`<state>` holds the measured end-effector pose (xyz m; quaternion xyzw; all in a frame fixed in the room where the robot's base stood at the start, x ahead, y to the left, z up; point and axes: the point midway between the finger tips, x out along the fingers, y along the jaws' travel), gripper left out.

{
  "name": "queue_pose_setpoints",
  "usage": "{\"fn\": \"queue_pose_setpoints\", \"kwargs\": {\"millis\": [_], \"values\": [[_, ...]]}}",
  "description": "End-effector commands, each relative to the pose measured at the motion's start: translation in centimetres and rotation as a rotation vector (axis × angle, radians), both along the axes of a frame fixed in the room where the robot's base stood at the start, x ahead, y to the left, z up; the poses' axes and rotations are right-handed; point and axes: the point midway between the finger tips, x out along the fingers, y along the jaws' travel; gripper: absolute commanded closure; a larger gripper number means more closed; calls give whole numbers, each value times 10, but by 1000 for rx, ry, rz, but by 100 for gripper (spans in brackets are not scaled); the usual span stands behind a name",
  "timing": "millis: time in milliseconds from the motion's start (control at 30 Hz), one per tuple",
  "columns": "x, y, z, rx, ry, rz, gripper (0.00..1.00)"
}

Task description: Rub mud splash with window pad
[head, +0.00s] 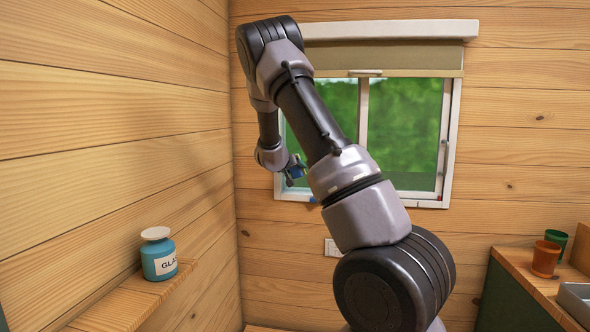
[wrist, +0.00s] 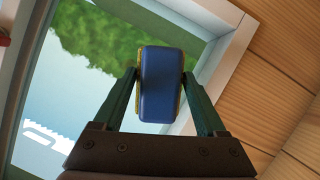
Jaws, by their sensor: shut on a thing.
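My gripper (head: 292,172) is at the lower left of the window (head: 404,125) in the head view. In the wrist view my gripper (wrist: 158,85) is shut on the window pad (wrist: 161,88), a blue block with yellow edges held between the two green fingers. The pad is in front of the pane near the frame's corner; I cannot tell whether it touches the glass. I make out no mud splash in either view. My arm hides part of the left pane in the head view.
A rolled blind (head: 390,60) covers the window's top. A teal jar (head: 159,258) with a label stands on a wooden shelf (head: 128,304) at left. Orange (head: 545,259) and green (head: 556,240) cups stand on the right counter beside a grey tray (head: 576,300). Plank walls meet left of the window.

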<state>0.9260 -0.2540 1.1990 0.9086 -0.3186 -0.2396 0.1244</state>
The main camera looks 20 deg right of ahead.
Motion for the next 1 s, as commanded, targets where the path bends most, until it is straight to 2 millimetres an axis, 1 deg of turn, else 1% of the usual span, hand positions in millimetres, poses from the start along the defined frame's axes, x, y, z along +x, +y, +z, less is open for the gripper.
{"fn": "queue_pose_setpoints", "kwargs": {"millis": [267, 633, 1000], "values": [[-1, 1, 0, 1, 0, 1, 71], [-24, 17, 0, -1, 0, 2, 71], [-25, 17, 0, -1, 1, 0, 71]]}}
